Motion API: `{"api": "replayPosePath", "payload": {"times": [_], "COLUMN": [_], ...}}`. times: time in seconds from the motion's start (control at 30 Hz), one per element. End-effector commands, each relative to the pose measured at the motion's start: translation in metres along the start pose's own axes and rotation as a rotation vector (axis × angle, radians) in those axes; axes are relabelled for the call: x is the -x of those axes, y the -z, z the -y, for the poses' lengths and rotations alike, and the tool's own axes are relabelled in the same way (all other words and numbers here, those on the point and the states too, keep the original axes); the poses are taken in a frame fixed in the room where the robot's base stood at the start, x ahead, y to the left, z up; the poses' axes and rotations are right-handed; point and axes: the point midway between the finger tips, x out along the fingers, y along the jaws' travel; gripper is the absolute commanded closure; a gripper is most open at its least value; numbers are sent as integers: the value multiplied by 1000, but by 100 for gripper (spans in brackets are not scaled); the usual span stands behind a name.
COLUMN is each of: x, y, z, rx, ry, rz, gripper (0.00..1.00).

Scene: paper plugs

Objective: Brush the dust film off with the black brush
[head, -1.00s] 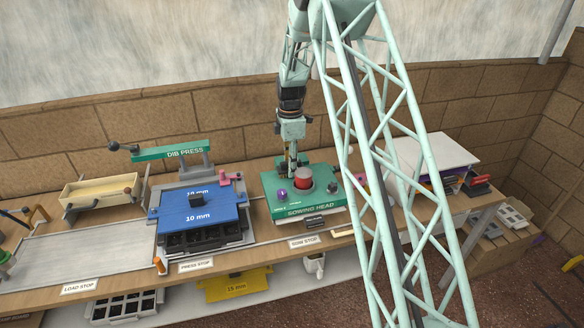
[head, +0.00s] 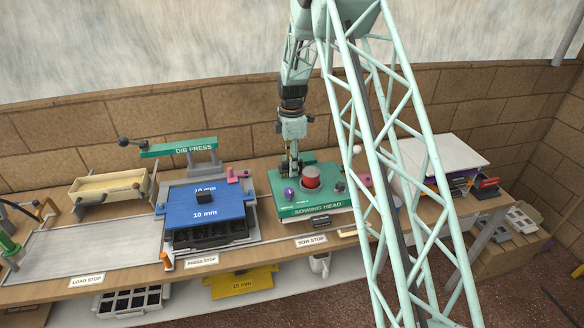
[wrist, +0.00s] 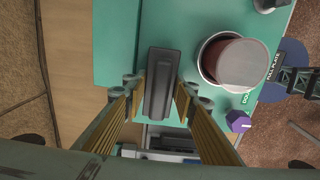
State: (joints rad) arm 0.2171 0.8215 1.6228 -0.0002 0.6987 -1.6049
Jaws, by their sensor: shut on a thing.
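My gripper (head: 290,176) is over the left rear part of the green sowing head (head: 325,208). In the wrist view its two ridged fingers (wrist: 159,90) are on either side of a long dark block, which looks like the black brush (wrist: 161,68), and are shut on it. The brush's bristles are hidden. A red cylinder (head: 311,177) stands on the sowing head just right of my gripper; in the wrist view its pinkish top (wrist: 243,63) is apart from the brush. I cannot make out a dust film clearly on any surface.
A purple knob (head: 290,193) sits close in front of my gripper. The blue 10 mm plate (head: 205,222) and the green dib press arm (head: 178,147) are to the left. Bare wall stands behind the bench.

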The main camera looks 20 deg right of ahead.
Motion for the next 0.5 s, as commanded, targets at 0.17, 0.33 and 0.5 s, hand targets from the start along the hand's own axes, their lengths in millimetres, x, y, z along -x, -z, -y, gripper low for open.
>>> {"api": "replayPosePath", "payload": {"times": [0.17,0.33,0.5], "x": [10,21,31], "y": [0,0,0], "z": [-1,-1,-1], "rx": [0,0,0], "ry": [-2,-3,-3], "rz": [0,0,0], "gripper": [83,83,83]}}
